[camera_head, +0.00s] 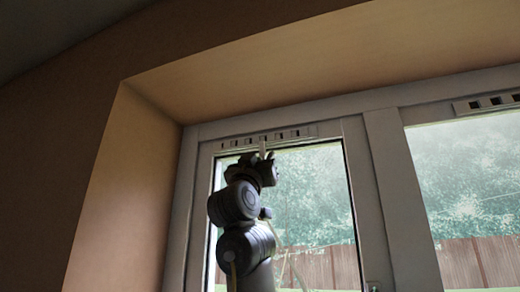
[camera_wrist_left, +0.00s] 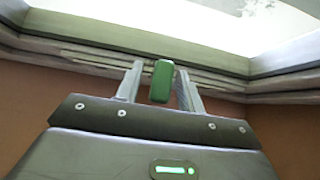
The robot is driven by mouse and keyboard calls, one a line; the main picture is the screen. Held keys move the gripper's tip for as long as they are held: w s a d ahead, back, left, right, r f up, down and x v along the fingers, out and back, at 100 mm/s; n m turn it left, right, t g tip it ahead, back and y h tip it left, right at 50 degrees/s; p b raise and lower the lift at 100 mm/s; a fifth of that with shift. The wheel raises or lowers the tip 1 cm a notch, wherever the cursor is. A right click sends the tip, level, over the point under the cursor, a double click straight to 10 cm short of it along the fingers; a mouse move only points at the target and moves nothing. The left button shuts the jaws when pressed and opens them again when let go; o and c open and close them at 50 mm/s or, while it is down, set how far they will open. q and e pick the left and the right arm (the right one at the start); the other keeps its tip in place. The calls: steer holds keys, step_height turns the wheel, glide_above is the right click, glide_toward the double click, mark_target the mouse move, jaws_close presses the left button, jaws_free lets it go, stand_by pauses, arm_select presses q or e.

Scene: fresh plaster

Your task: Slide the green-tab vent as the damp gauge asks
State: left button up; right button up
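The slotted vent (camera_head: 290,134) is a pale strip on the top rail of the left window, with dark openings. Its green tab (camera_wrist_left: 162,81) shows upright in the left wrist view. My left gripper (camera_wrist_left: 160,76) has one finger on each side of the tab, with gaps visible between fingers and tab, so it looks open. In the head view my left gripper (camera_head: 263,152) is raised to just under the vent, and the tab cannot be made out there. No damp gauge can be made out. My right gripper is out of view.
A second slotted vent (camera_head: 490,102) sits atop the right window. A thick white post (camera_head: 392,180) parts the two panes. The plastered reveal (camera_head: 125,190) closes in at the left and above. A small green spot (camera_head: 373,287) shows at the bottom edge, unclear.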

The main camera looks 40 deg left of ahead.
arm_select(q)
steer(key=shift+w+r, duration=0.2)
steer(key=shift+w, duration=0.1)
jaws_close()
